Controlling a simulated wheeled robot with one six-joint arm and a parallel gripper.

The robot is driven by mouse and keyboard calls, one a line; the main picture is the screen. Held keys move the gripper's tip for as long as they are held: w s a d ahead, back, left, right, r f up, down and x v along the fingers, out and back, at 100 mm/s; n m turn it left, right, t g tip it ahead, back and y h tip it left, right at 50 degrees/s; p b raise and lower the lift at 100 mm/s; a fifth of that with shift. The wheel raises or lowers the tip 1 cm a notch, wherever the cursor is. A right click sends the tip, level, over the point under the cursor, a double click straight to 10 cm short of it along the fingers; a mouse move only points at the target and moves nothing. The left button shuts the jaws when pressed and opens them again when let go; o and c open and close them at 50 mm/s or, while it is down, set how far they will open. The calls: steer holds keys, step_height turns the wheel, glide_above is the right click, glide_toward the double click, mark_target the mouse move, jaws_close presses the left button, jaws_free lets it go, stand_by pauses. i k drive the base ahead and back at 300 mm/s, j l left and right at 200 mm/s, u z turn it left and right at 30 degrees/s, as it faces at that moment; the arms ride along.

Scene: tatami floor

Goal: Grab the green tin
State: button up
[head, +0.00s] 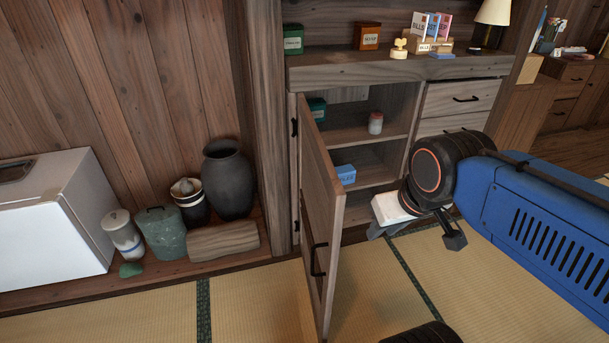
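A dark green tin (293,40) with a pale label stands on the left end of the cabinet top. A second green tin-like box (317,109) is partly hidden on the upper shelf inside the open cabinet, behind the door's top edge. My gripper (424,232) hangs below the dark wrist joint, in front of the cabinet's lower right part and well apart from both. A dark finger-like part points down, and a white block shows beside it. I cannot tell whether the gripper is open or holds anything.
The cabinet door (322,215) stands open toward me. A red-lidded jar (375,123) and blue box (343,174) are on the shelves. A brown tin (367,36), yellow object (399,49) and books stand on top. Vases and a green canister (161,233) stand left.

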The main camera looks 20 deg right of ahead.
mark_target(293, 38)
steer(key=i+l, duration=0.1)
steer(key=l, duration=0.35)
steer(key=i+l+u, duration=0.1)
steer(key=l, duration=0.35)
steer(key=i+l, duration=0.1)
steer(key=l, duration=0.35)
steer(key=i+l, duration=0.1)
steer(key=l, duration=0.35)
steer(key=i+l, duration=0.2)
steer(key=i, duration=0.2)
steer(key=i+l+u, duration=0.1)
steer(key=i+l, duration=0.15)
steer(key=i, duration=0.15)
